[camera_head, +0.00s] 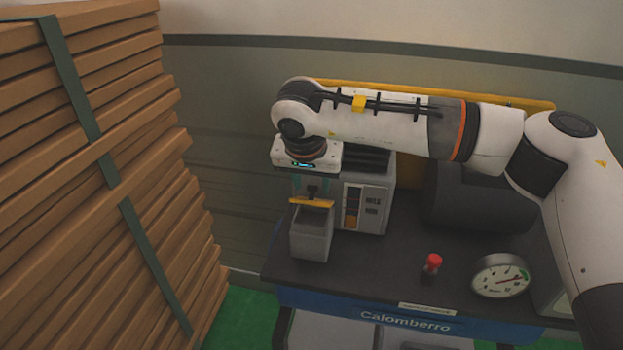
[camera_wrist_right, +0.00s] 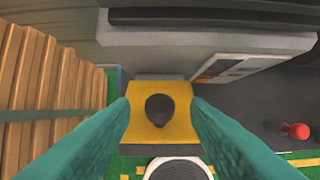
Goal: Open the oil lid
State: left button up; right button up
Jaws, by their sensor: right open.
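The oil lid (camera_head: 312,202) is a yellow plate on top of a small grey oil box (camera_head: 311,238) at the front left of the machine. In the right wrist view the yellow lid (camera_wrist_right: 138,131) has a round black knob (camera_wrist_right: 160,110) in its middle. My right gripper (camera_head: 313,186) points down just above the lid. In the wrist view its teal fingers (camera_wrist_right: 160,102) are open, one on each side of the knob, with a gap to it on both sides. The lid looks closed and level. My left gripper is not in view.
The machine's dark top (camera_head: 390,270) carries a grey unit with a small panel (camera_head: 365,207), a red button (camera_head: 433,262) and a round gauge (camera_head: 501,276). A tall strapped stack of wooden boards (camera_head: 90,200) stands at the left. Green floor (camera_head: 240,318) shows between them.

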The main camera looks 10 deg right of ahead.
jog(key=shift+w+f, duration=0.1)
jog(key=shift+f, duration=0.15)
grip_shut()
jog(key=shift+r, duration=0.1)
